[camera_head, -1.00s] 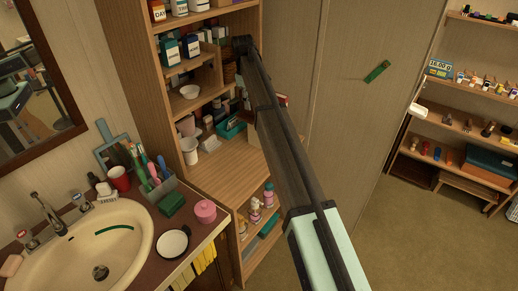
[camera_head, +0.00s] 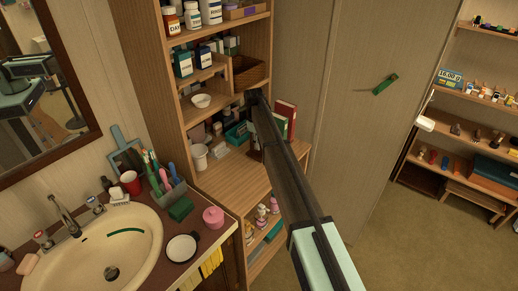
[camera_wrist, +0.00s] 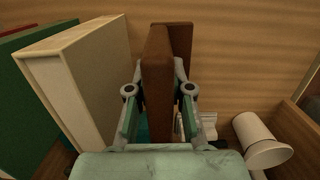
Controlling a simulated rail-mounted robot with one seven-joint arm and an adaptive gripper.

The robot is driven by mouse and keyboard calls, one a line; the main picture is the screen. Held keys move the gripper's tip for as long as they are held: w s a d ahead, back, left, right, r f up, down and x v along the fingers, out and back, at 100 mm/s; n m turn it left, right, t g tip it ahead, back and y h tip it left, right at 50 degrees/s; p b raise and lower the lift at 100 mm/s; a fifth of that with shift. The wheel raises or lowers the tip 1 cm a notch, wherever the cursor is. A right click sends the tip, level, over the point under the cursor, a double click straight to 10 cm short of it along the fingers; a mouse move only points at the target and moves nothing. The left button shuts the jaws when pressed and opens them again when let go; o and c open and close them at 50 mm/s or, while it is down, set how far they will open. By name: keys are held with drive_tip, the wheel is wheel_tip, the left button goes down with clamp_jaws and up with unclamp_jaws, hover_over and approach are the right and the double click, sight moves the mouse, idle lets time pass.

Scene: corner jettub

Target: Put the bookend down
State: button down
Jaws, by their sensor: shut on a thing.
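The brown bookend (camera_wrist: 157,85) is between the fingers of my gripper (camera_wrist: 159,92) in the wrist view. My gripper is shut on it, with a finger on each side. A cream book or box (camera_wrist: 75,75) stands left of the bookend, and a green book (camera_wrist: 25,95) is farther left. In the head view my arm reaches into the open bay of the wooden cabinet and hides most of the gripper. Whether the bookend touches the shelf (camera_head: 235,178) cannot be told.
A white cup (camera_wrist: 262,140) lies or stands tilted in view right of the gripper. In the head view a red book (camera_head: 286,112) is right of my arm, and a white cup (camera_head: 199,156) and teal box (camera_head: 238,133) are left. The shelf front is bare.

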drive_tip(key=shift+f+p, duration=0.4)
drive_tip(key=shift+f, duration=1.3)
drive_tip(key=c, duration=1.1)
unclamp_jaws()
drive_tip(key=shift+f, duration=0.15)
drive_tip(key=shift+o, duration=0.2)
drive_tip(key=r+b, duration=0.1)
drive_tip(key=r, duration=0.3)
drive_tip(key=r+b, duration=0.1)
drive_tip(key=r, duration=0.3)
drive_tip(key=a+r+b, duration=0.1)
drive_tip(key=r+b, duration=0.1)
drive_tip(key=r, duration=0.2)
drive_tip(key=shift+w+a+r, duration=0.1)
drive_tip(key=shift+w, duration=0.3)
